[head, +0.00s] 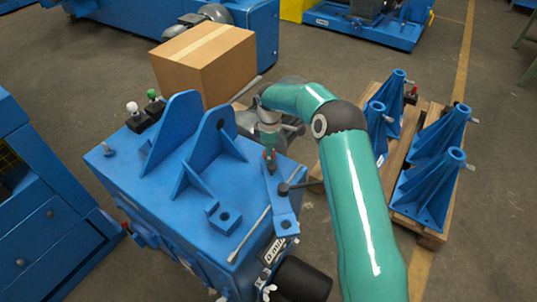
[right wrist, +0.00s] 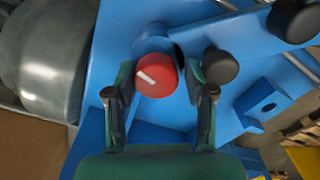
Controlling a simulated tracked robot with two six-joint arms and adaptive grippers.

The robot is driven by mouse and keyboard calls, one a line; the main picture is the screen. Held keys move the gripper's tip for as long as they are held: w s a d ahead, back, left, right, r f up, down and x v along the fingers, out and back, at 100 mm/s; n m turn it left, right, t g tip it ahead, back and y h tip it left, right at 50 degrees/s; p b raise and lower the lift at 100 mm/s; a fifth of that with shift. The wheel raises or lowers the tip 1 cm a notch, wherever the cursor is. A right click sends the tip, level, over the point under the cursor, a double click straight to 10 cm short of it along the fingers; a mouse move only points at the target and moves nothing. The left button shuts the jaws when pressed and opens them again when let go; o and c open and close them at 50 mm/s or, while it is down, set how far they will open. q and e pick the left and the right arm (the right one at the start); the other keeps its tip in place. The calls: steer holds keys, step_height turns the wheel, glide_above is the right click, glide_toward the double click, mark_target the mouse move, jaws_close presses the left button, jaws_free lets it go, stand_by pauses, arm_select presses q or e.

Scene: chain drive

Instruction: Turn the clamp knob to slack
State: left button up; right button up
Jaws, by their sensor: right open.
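The clamp knob (right wrist: 156,75) is red and round with a white pointer line on its face. In the right wrist view it sits between the two fingers of my right gripper (right wrist: 160,90), which is open. My left gripper is not in view.
A black ball handle (right wrist: 220,66) stands close to the right finger. A blue bracket plate (head: 283,215) lies below the gripper in the head view. A cardboard box (head: 205,70) is behind the machine. A pallet (head: 430,230) with several blue stands is at the right.

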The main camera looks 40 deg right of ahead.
step_height(320, 180, up, 12)
steer(key=shift+f, duration=0.15)
stand_by(0.3)
stand_by(0.4)
